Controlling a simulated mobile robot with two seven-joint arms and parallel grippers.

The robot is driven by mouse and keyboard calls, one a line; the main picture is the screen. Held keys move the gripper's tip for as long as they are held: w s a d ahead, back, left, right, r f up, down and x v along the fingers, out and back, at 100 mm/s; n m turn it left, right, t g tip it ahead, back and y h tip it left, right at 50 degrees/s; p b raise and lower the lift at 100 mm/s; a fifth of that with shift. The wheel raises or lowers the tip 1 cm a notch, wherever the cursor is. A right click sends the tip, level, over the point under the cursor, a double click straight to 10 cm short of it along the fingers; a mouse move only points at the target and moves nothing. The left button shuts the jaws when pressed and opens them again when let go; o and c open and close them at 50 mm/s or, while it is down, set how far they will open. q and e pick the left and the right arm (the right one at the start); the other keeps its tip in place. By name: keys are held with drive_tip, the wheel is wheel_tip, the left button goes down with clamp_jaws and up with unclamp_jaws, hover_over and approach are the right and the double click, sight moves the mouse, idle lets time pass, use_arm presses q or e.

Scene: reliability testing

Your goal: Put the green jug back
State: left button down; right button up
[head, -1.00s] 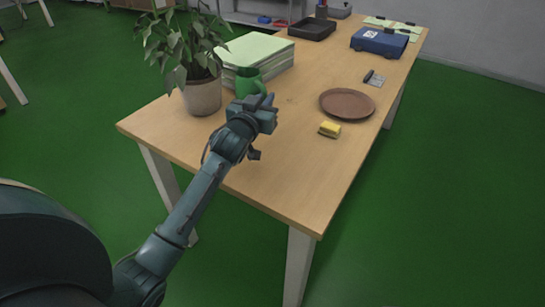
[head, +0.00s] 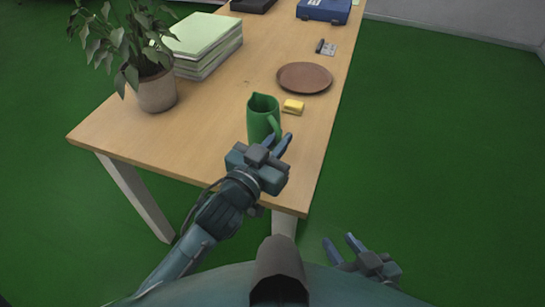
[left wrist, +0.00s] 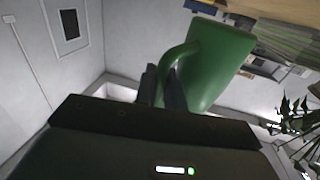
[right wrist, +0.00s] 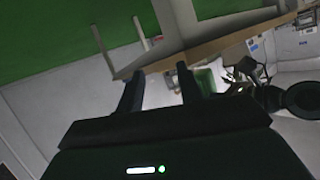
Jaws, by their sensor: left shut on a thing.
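The green jug (head: 263,116) is upright over the near right part of the table in the head view. I cannot tell whether its base touches the table. My left gripper (head: 281,143) is shut on the jug's handle. The left wrist view shows the green jug (left wrist: 215,60) with its handle between the fingers (left wrist: 163,88). My right gripper (head: 343,247) is open and empty, off the table's near right corner, low in the head view. The right wrist view shows its two fingers (right wrist: 160,88) spread apart, with the green jug (right wrist: 207,80) in the distance beyond them.
A yellow sponge (head: 293,106) and a brown plate (head: 304,78) lie just beyond the jug. A potted plant (head: 157,92) and a stack of papers (head: 211,66) stand at the left. A blue case (head: 323,10) is at the back. The table's (head: 185,135) near left part is clear.

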use_arm(q)
drive_tip(key=shift+f, duration=0.65)
wheel_tip(320, 180, down, 3)
drive_tip(key=shift+f+b, duration=0.1)
drive_tip(key=shift+b, duration=0.5)
drive_tip(key=shift+f, duration=0.25)
drive_tip(key=c, duration=1.5)
unclamp_jaws()
use_arm(e)
drive_tip(key=shift+s+d+r+t, duration=0.3)
drive_tip(key=shift+s+d+t, duration=0.05)
drive_tip(key=shift+t, duration=0.05)
